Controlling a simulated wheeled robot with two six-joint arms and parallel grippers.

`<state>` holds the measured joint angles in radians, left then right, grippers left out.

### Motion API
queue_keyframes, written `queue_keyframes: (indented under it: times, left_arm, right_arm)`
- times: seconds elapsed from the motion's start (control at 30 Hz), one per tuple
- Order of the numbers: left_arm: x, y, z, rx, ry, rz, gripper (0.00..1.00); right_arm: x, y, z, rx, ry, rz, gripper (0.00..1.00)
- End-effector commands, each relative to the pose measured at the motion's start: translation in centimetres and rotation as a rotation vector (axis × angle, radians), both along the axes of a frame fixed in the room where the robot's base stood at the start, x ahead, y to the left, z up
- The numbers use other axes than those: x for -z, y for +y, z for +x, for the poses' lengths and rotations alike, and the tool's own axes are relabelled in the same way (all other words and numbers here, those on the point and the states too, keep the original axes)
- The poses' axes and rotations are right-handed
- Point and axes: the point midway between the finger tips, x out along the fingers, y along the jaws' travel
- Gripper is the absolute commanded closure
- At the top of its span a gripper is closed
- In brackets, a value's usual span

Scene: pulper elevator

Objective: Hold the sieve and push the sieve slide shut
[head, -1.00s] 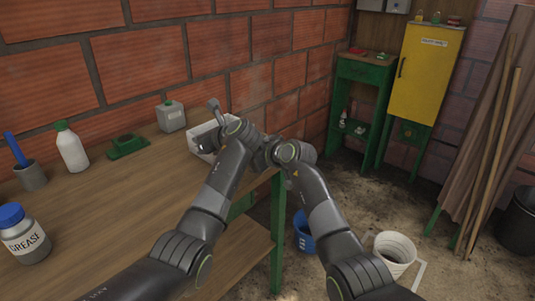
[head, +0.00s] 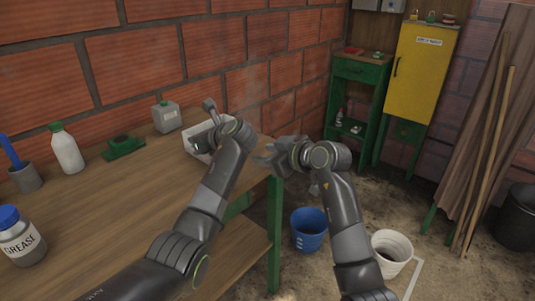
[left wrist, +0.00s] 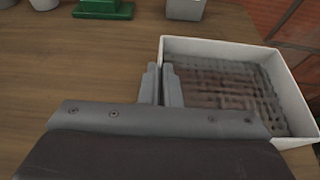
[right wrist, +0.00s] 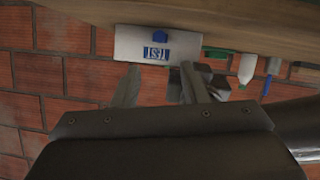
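The sieve is a white, open-topped box (head: 190,149) on the bench, partly hidden by my left arm in the head view. In the left wrist view the sieve (left wrist: 290,98) shows a woven grey-brown mesh inside. My left gripper (left wrist: 161,84) has its fingers close together on either side of the box's near-left wall, gripping it. In the right wrist view the white end face (right wrist: 133,42) carries a blue part (right wrist: 156,45) with markings; I cannot tell whether it is the slide. My right gripper (right wrist: 160,80) is open and empty, facing that end, apart from it.
A wooden bench (head: 110,215) carries a green block (head: 124,147), a grey canister (head: 167,117), a white bottle (head: 67,148) and a grease jar (head: 20,235). A brick wall stands behind. A blue bucket (head: 309,230) and white bucket (head: 392,250) stand on the floor.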

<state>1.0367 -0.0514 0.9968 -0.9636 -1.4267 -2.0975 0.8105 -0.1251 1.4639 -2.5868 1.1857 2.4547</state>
Motion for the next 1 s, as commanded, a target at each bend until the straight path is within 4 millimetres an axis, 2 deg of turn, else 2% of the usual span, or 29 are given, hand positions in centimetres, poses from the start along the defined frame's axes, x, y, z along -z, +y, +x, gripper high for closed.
queue_keyframes:
  times: [0.2,0.37,0.5,0.53,0.8,1.0]
  left_arm:
    - [0.0,0.0,0.0,0.000,0.000,0.000,1.00]
    - [0.0,0.0,0.0,0.000,0.000,0.000,1.00]
    - [0.0,0.0,0.0,0.000,0.000,0.000,1.00]
    - [0.0,0.0,0.0,0.000,0.000,0.000,1.00]
    - [0.0,0.0,0.0,0.000,0.000,0.000,1.00]
    - [0.0,0.0,0.0,0.000,0.000,0.000,1.00]
  right_arm:
    - [0.0,0.0,0.0,0.000,0.000,0.000,0.60]
    - [0.0,-0.1,0.2,-0.002,0.018,0.019,0.80]
    - [0.0,-0.3,1.1,-0.007,0.102,0.112,0.98]
    - [0.0,-0.4,1.4,-0.007,0.129,0.143,1.00]
    - [-1.2,-2.3,4.0,0.011,0.395,0.441,1.00]
    - [-2.1,-3.5,5.1,0.027,0.508,0.575,1.00]
